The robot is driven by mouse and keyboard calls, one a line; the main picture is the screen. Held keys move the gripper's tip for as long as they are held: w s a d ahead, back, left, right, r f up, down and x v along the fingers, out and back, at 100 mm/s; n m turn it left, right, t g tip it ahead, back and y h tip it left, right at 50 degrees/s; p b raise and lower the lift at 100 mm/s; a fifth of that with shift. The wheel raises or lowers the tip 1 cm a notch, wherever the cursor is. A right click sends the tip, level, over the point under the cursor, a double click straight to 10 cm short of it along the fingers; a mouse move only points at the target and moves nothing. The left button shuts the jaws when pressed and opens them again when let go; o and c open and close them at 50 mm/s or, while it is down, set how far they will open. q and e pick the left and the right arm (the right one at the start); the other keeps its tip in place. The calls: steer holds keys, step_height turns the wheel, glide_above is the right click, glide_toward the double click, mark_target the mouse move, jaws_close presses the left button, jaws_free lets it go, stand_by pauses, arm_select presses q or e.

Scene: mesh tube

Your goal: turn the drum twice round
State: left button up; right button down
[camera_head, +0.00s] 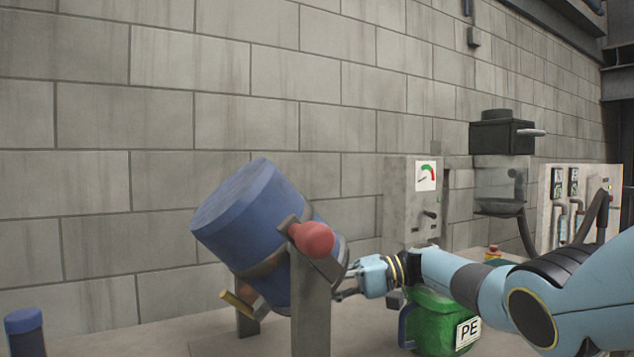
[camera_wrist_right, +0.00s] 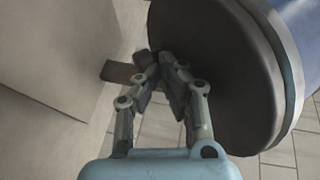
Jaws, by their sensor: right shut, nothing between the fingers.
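The blue drum (camera_head: 245,215) hangs tilted in a grey stand (camera_head: 311,310), its upper end leaning left. A red knob (camera_head: 311,239) sits at the pivot on the near post. A yellowish bar (camera_head: 237,303) sticks out low on the drum's left side. My right gripper (camera_head: 341,294) is beside the drum's lower right end, just right of the near post. In the right wrist view the gripper (camera_wrist_right: 160,68) is shut and empty, its fingertips close by the drum's dark end (camera_wrist_right: 225,85); whether they touch is unclear. My left gripper is out of view.
A green container (camera_head: 440,318) marked PE stands under my right arm. A grey box with a gauge (camera_head: 411,205) and a dark machine (camera_head: 502,150) are behind. A blue capped cylinder (camera_head: 25,330) is at the lower left. The block wall closes the back.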

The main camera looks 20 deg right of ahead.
steer(key=shift+s+a+f+b, duration=0.1)
steer(key=shift+a+f+b, duration=0.1)
steer(key=shift+a+f, duration=0.5)
steer(key=shift+s+a+f+b, duration=0.1)
steer(key=shift+a+f+b, duration=0.2)
steer(key=shift+a, duration=0.6)
